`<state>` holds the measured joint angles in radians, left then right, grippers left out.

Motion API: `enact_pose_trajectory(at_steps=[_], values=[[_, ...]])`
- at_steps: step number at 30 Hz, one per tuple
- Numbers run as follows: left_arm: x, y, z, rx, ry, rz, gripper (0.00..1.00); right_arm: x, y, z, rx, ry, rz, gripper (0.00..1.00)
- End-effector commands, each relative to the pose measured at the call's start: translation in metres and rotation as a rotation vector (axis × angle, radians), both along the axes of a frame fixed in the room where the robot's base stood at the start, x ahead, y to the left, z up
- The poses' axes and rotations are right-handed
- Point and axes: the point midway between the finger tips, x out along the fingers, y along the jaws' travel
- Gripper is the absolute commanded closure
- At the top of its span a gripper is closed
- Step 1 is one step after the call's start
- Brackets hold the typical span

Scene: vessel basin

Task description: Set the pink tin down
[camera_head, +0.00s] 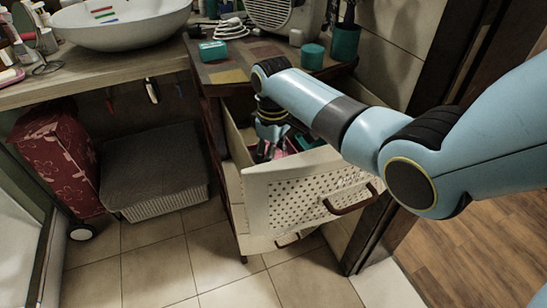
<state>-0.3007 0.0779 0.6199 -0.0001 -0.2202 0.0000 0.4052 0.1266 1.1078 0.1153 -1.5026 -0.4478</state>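My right arm comes in from the right, and its gripper (266,152) points down inside the open top drawer (305,200). Something pink (291,146) shows in the drawer right beside the fingers, partly hidden by the gripper and the drawer front. It may be the pink tin, but its shape is not clear. I cannot tell whether the fingers are shut on it or apart from it. My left gripper is out of view.
The cabinet top holds a teal box (213,50), a teal cup (313,56), a teal holder (345,43) and a heater (287,14). A sink (118,25) is on the counter at left. A grey lidded basket (152,165) and red bag (57,160) stand below.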

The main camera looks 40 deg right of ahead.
Motion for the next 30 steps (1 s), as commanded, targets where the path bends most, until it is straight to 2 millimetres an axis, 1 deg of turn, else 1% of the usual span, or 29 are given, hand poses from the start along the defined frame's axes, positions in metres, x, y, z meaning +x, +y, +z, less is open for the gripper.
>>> enact_pose_trajectory(at_steps=[4,5,9,10,17,20,23,30], values=[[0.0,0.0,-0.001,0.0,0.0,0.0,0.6,0.0,0.0,-0.003,0.0,0.0,0.0,0.82],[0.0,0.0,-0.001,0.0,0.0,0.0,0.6,0.0,0.0,-0.003,0.0,0.0,0.0,0.48],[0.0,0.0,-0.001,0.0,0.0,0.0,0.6,0.0,0.0,-0.002,0.0,0.0,0.0,0.3],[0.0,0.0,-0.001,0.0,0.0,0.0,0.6,0.0,0.0,-0.002,0.0,0.0,0.0,0.28],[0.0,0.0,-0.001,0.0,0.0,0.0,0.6,0.0,0.0,-0.002,0.0,0.0,0.0,0.28],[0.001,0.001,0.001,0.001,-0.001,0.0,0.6,0.0,0.0,0.003,0.0,0.0,0.0,0.28],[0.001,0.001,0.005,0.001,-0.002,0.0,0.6,0.0,0.0,0.017,0.0,-0.002,0.0,0.28],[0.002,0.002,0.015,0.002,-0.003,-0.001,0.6,0.001,0.0,0.072,-0.001,-0.004,-0.001,0.28]])
